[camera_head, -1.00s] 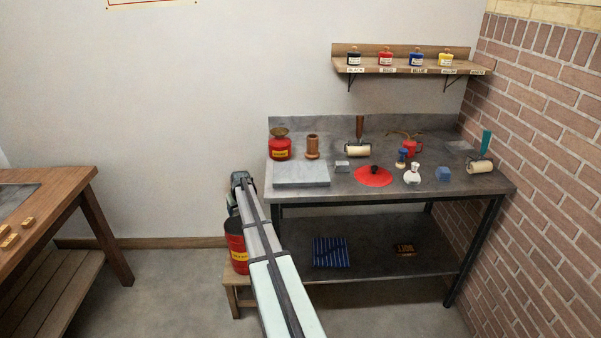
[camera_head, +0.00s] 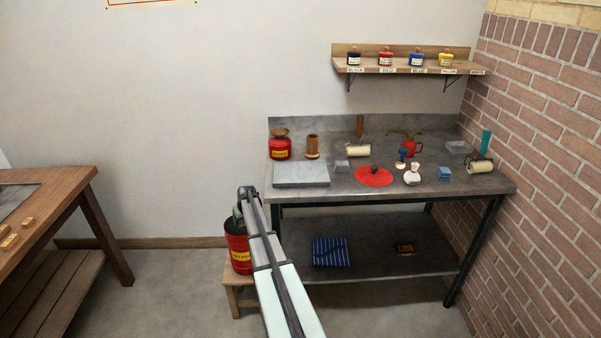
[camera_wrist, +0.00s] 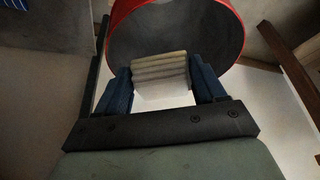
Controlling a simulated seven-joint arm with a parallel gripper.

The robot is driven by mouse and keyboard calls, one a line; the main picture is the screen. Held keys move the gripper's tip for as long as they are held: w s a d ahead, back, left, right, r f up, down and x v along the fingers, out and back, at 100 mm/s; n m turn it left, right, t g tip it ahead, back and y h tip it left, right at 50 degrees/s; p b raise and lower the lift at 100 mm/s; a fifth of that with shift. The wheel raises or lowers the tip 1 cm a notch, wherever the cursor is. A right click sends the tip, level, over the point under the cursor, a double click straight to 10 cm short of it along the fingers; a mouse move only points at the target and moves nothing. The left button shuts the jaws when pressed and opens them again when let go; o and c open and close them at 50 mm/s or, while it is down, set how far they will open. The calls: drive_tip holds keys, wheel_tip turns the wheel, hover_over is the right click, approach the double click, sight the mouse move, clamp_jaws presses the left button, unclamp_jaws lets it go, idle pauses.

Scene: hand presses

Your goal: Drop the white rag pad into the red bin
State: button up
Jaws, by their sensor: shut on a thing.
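The red bin (camera_head: 237,250), a drum with a yellow label, stands on a low wooden stool left of the workbench. Its round red rim and dark inside (camera_wrist: 238,22) fill the top middle of the wrist view. The white rag pad (camera_wrist: 160,66) shows there as a cream, folded stack between the blue fingers of my gripper (camera_wrist: 162,78). My gripper is shut on the pad and holds it in front of the bin's mouth. In the head view my gripper (camera_head: 240,210) is just above the bin, and the pad is hidden there by my arm.
The workbench (camera_head: 400,200) to the right carries a grey slab (camera_head: 300,174), a red ink patch (camera_head: 373,177), rollers and cans. A blue striped cloth (camera_head: 330,251) lies on its lower shelf. A wooden table (camera_head: 70,190) is at the left, with clear floor between.

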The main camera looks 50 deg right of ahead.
drive_tip(key=shift+f, duration=0.15)
drive_tip(key=o, duration=1.1)
drive_tip(key=v, duration=1.4)
drive_tip(key=shift+f, duration=0.1)
